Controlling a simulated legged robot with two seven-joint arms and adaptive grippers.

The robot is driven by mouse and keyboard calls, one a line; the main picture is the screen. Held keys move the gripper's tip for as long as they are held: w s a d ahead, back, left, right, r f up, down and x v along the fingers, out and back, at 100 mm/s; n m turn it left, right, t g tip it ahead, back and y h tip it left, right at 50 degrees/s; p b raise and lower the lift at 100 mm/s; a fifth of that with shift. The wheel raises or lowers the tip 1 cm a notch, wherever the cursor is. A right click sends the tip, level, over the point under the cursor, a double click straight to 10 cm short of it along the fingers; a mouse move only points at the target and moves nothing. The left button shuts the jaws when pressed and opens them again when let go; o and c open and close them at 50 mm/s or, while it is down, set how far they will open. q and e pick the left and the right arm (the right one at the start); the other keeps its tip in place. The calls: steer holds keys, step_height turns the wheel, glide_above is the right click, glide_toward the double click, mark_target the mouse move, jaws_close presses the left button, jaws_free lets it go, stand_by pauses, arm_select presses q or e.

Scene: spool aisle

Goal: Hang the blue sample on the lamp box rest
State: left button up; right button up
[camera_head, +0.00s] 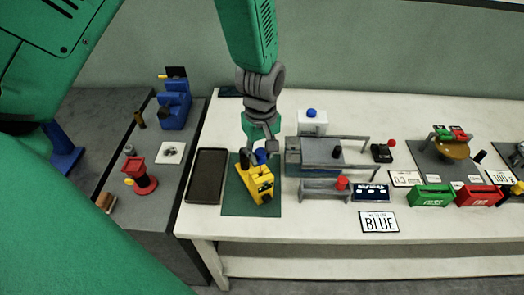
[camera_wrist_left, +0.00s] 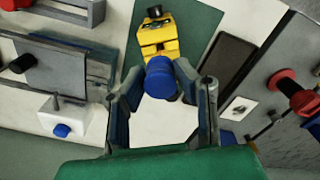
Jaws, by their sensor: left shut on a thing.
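My left gripper (camera_head: 262,148) reaches down over the yellow device (camera_head: 257,184) on the green mat (camera_head: 232,203). Its fingers are shut on the blue sample (camera_wrist_left: 160,84), a round blue piece between the fingertips in the wrist view. The sample is at the near end of the yellow device (camera_wrist_left: 157,38); I cannot tell whether they touch. In the head view the sample shows only as a small blue patch (camera_head: 261,156) by the fingertips. A white box with a blue knob (camera_head: 312,122), possibly the lamp box, stands behind the grey-blue unit. My right gripper is out of view.
A dark tray (camera_head: 207,176) lies left of the mat. The grey-blue unit (camera_head: 308,158) and a low grey rail with a red piece (camera_head: 322,191) stand to the right. Green (camera_head: 430,196) and red bins (camera_head: 477,194) stand farther right.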

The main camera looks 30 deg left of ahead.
mark_target(261, 171)
arm_select(q)
steer(key=shift+p, duration=0.6)
stand_by(0.8)
steer(key=shift+f+b, duration=1.5)
steer(key=shift+f, duration=1.2)
steer(key=o, duration=1.1)
steer(key=shift+r, duration=0.15)
step_height(261, 171, up, 12)
steer(key=shift+w+f, duration=0.1)
steer(key=shift+f, duration=0.1)
